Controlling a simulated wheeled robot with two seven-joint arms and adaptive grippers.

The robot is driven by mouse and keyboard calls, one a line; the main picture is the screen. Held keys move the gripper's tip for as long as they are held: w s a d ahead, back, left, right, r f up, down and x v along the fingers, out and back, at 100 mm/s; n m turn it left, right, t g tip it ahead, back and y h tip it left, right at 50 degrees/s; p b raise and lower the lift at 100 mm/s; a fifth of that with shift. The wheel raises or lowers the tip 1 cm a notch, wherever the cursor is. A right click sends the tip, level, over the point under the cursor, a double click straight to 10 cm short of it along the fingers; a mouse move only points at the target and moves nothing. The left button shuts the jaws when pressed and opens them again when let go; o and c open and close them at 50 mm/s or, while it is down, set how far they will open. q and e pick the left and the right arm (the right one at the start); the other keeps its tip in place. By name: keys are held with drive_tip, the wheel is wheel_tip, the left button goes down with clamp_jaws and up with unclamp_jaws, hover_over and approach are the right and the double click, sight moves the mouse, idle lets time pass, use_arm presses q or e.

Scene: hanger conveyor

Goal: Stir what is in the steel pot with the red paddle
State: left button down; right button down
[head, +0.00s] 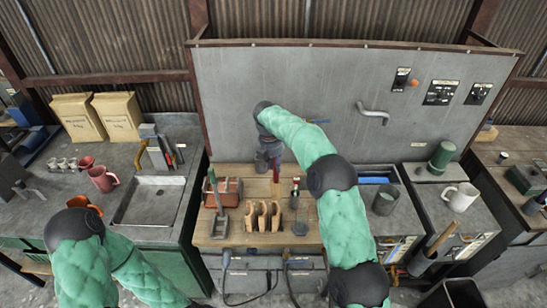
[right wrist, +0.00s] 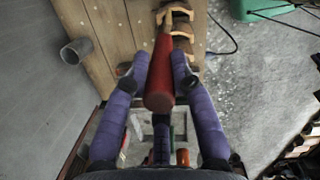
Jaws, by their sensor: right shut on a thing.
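My right gripper (head: 270,160) is over the back of the wooden bench, its fingers pointing down. My left gripper is out of view.
The wooden bench (head: 236,236) carries a red tray (head: 227,191), wooden blocks (head: 262,215) and upright tools. A grey wall panel (head: 320,80) with a bent pipe (head: 372,113) stands behind. A white mug (head: 460,197) is at the right, a sink (head: 150,200) at the left.

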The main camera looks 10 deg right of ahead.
drive_tip(key=s+d+f+m+g, duration=0.1)
drive_tip(key=s+f+m, duration=0.3)
drive_tip(key=s+m, duration=0.6)
drive_tip(key=s+d+f+m+g+y, duration=0.1)
drive_tip(key=s+f+m, duration=0.4)
drive_tip(key=s+m, duration=0.5)
drive_tip(key=s, duration=0.4)
drive_tip(key=shift+s+d+y, duration=0.3)
drive_tip(key=shift+s+d, duration=0.05)
